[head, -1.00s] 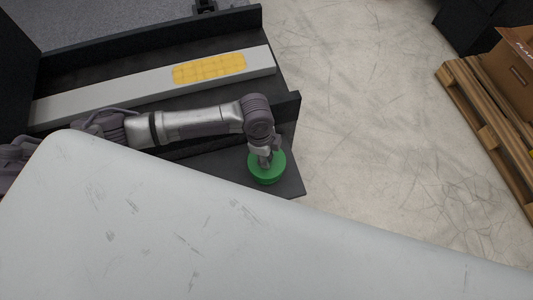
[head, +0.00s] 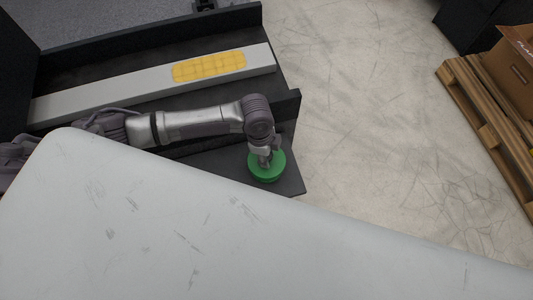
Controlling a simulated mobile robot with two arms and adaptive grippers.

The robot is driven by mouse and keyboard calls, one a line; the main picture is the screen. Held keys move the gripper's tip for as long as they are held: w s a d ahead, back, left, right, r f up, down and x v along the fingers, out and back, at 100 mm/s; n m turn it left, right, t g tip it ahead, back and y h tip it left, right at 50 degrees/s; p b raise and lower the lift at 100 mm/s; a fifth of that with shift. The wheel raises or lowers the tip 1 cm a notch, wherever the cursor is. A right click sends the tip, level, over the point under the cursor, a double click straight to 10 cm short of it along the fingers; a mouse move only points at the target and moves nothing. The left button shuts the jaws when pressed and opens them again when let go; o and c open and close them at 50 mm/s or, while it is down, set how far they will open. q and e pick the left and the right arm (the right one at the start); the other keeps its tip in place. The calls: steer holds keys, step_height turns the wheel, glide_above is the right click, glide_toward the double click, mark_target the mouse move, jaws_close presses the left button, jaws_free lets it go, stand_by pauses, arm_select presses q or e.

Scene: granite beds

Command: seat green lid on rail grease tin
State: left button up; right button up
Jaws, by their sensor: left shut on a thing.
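The green lid (head: 268,173) is a round disc near the right end of the dark bed, in the head view. My left gripper (head: 266,161) comes down on it from above and is shut on it, by its middle. A green rim shows just under the lid's front edge; I cannot tell whether it is the lid's side or a tin. The rail grease tin is not clearly seen and may be hidden beneath the lid. My right gripper is not in view.
A grey rail (head: 130,92) with a yellow grid patch (head: 209,66) lies along the dark bed (head: 290,180). A large pale surface, probably part of my own body, fills the front. A wooden pallet (head: 490,135) with a cardboard box (head: 510,70) stands at right on open pale floor.

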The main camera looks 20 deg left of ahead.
arm_select(q)
steer(key=shift+f, duration=0.3)
steer(key=o, duration=1.1)
steer(key=shift+r, duration=0.1)
steer(key=r, duration=0.4)
steer(key=a+r, duration=0.1)
steer(key=r, duration=0.6)
steer(key=shift+a+r, duration=0.2)
steer(key=shift+r, duration=0.2)
